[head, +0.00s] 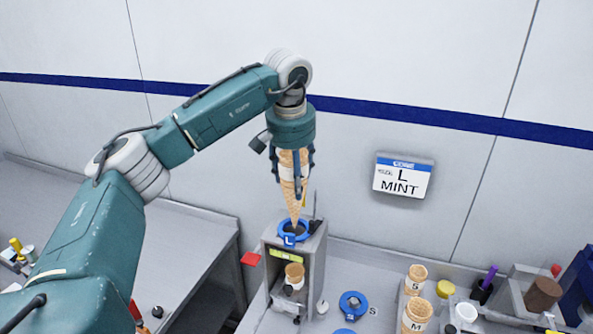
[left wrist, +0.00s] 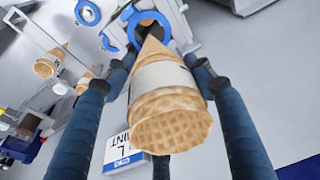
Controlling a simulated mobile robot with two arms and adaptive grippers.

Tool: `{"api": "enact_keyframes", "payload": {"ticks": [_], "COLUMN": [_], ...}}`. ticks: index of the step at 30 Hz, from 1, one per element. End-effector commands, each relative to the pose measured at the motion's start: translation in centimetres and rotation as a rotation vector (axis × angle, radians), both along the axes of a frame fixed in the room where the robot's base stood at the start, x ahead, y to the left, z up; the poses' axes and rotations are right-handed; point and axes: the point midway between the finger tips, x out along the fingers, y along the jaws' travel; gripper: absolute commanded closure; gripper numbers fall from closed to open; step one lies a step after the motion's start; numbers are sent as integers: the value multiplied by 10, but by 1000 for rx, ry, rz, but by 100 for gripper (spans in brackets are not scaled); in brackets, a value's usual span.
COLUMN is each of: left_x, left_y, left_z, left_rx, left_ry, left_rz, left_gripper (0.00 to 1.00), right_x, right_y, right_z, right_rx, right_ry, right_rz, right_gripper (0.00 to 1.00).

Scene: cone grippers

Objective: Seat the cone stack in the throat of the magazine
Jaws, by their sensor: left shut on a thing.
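The cone stack (head: 293,195) is a set of nested waffle cones with a pale sleeve, held point down, close to upright. My left gripper (head: 290,180) is shut around it. In the left wrist view the stack (left wrist: 168,95) sits between the dark fingers (left wrist: 160,75). The magazine (head: 318,262) is a grey box on the bench, with a blue throat ring (head: 282,231) marked L on top. The cone tip is at the ring's opening; I cannot tell how far it is inside. The ring also shows in the left wrist view (left wrist: 134,32). My right gripper is out of view.
A wall sign (head: 403,177) reads L MINT. A single cone (head: 294,273) stands in the magazine's lower opening. A loose blue ring (head: 352,304) lies right of the magazine, beside an S label. Cone stacks (head: 417,313) and small cups stand further right.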

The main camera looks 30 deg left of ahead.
Motion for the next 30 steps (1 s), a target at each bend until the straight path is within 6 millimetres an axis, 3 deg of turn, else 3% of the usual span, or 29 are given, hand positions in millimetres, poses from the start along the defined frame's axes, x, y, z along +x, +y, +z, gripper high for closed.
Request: {"api": "enact_keyframes", "payload": {"ticks": [1, 30], "left_x": [0, 0], "left_y": [0, 0], "left_z": [-9, -87], "left_rx": [0, -1], "left_ry": [0, -1], "left_rz": [0, 1], "left_gripper": [60, 60], "right_x": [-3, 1], "right_y": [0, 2], "right_z": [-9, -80], "right_rx": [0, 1], "right_ry": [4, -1], "right_rz": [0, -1], "right_gripper": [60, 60]}}
